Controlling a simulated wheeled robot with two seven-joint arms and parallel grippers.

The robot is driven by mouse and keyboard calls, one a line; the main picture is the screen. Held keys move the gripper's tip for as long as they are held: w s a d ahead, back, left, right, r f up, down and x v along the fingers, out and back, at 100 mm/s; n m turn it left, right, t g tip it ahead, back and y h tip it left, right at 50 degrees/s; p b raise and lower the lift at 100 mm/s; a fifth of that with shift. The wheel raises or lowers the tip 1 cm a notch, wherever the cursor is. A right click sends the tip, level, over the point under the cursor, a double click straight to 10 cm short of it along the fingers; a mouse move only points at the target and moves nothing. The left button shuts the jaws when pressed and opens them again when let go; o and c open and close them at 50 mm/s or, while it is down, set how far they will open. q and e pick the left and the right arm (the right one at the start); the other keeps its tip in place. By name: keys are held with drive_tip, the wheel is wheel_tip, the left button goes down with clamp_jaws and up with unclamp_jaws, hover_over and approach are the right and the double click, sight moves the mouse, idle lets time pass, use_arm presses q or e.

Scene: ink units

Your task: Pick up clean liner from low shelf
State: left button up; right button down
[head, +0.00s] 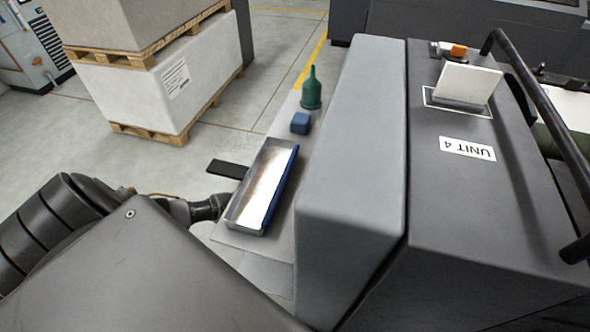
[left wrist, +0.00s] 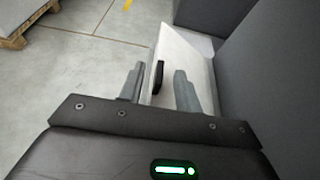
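A shallow, shiny metal tray with a blue long side, which looks like the liner (head: 258,188), lies on a pale low shelf (head: 291,103) beside the grey machine in the head view. My left arm comes in from the left and reaches the tray's near left side; its fingers are hidden there. In the left wrist view, my left gripper (left wrist: 158,87) is open, its two grey fingers apart. A small dark upright piece (left wrist: 157,77) shows between them, in front of a pale surface; I cannot tell whether it belongs to the liner. My right gripper is not in view.
A blue block (head: 300,123) and a green bottle (head: 311,88) stand on the shelf beyond the tray. A dark flat bar (head: 228,169) sticks out left of the tray. The grey machine (head: 350,160) walls the right side. Wrapped pallets (head: 165,85) stand at upper left, with clear floor between.

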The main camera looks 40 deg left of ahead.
use_arm(q)
drive_tip(key=shift+w, duration=0.1)
clamp_jaws()
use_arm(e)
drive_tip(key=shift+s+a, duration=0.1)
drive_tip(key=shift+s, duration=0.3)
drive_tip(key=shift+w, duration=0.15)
